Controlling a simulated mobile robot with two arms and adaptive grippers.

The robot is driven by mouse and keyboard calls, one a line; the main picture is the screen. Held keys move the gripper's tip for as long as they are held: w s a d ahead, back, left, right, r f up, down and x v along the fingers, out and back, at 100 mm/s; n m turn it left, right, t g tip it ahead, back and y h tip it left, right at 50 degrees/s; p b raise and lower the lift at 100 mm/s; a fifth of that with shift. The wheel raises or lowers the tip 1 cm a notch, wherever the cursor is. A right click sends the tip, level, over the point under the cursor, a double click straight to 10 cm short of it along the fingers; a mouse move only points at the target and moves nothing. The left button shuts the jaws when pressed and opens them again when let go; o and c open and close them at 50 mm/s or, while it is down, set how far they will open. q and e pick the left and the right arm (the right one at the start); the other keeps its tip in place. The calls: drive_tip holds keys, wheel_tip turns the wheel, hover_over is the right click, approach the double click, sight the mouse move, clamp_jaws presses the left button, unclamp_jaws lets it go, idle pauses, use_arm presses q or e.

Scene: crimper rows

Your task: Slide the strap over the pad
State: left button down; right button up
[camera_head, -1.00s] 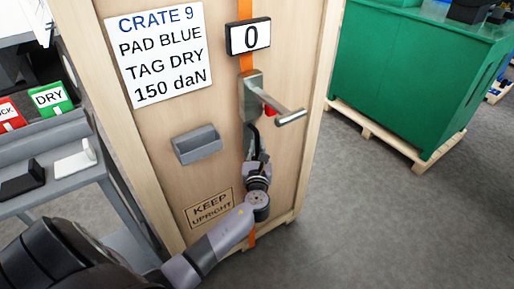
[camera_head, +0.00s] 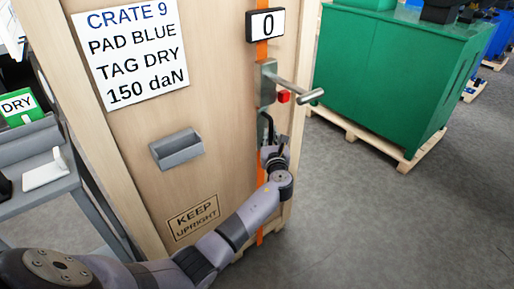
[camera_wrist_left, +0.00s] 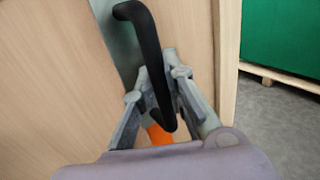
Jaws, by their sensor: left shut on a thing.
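The orange strap (camera_head: 261,212) runs vertically down the wooden crate front and also shows as a small patch in the left wrist view (camera_wrist_left: 158,135). On it sit a display reading 0 (camera_head: 268,25) and a grey metal fitting (camera_head: 267,84) with a lever (camera_head: 300,91) pointing right and a red block (camera_head: 284,97). My left gripper (camera_head: 270,148) is shut on the black handle (camera_wrist_left: 142,24) below the fitting; the fingers (camera_wrist_left: 162,88) lie on both sides of it. I see no blue pad. My right gripper is not in view.
The crate sign (camera_head: 130,52) reads CRATE 9, PAD BLUE, TAG DRY, 150 daN. A grey holder (camera_head: 176,149) is on the panel. A grey cart (camera_head: 50,200) with a green DRY tag (camera_head: 20,106) stands left. A green crate (camera_head: 405,75) on a pallet stands right; floor before it is clear.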

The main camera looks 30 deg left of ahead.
use_arm(q)
drive_tip(key=shift+w+d+r, duration=0.15)
drive_tip(key=shift+w+d, duration=0.1)
drive_tip(key=shift+w, duration=0.2)
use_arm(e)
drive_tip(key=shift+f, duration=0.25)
use_arm(q)
drive_tip(key=c, duration=1.6)
unclamp_jaws()
drive_tip(key=shift+w+d, duration=0.1)
drive_tip(key=shift+w, duration=0.1)
drive_tip(key=shift+s, duration=0.1)
drive_tip(key=v, duration=1.2)
